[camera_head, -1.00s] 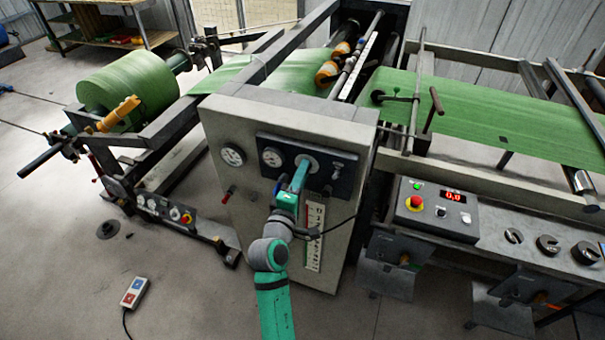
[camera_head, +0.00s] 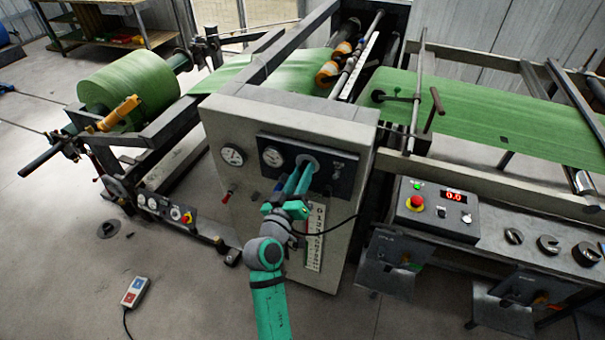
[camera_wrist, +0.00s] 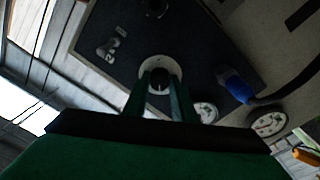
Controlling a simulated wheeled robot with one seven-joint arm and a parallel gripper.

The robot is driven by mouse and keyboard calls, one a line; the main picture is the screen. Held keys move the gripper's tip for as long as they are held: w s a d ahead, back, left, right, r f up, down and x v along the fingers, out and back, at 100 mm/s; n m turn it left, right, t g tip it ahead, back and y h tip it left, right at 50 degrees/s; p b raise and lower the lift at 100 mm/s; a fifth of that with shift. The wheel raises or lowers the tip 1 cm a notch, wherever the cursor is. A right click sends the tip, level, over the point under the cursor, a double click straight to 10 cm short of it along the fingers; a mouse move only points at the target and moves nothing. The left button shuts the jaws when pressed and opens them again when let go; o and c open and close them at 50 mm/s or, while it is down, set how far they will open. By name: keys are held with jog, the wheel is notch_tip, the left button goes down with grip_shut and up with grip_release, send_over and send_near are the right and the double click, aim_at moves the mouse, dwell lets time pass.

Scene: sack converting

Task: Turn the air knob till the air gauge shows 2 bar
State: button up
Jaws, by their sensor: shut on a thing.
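My gripper (camera_head: 304,172) is shut on the air knob (camera_wrist: 158,72), on the dark panel (camera_head: 325,174) of the grey cabinet. The wrist view shows a finger (camera_wrist: 160,95) on each side of the knob, over a pale round plate. In the head view the fingers hide most of the knob. Two round white gauges, a left one (camera_head: 233,156) on the cabinet face and a right one (camera_head: 272,157) on the panel, are left of the knob. Both also show in the wrist view, the nearer (camera_wrist: 207,112) and the farther (camera_wrist: 268,124). Their readings are too small to tell.
A small switch (camera_head: 338,171) sits right of the knob. A red-tipped fitting (camera_head: 229,192) sticks out below the left gauge. A control box (camera_head: 437,210) with a red button stands to the right.

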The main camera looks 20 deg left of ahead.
jog(key=shift+m+h, duration=0.5)
jog(key=shift+m, duration=3.9)
jog(key=shift+a, duration=0.1)
jog(key=o, duration=1)
jog(key=shift+o, duration=0.2)
jog(key=shift+s, duration=0.1)
jog(key=s, duration=1)
jog(key=shift+s+a+f, duration=0.25)
jog(key=shift+a+f, duration=0.05)
jog(key=shift+a, duration=0.15)
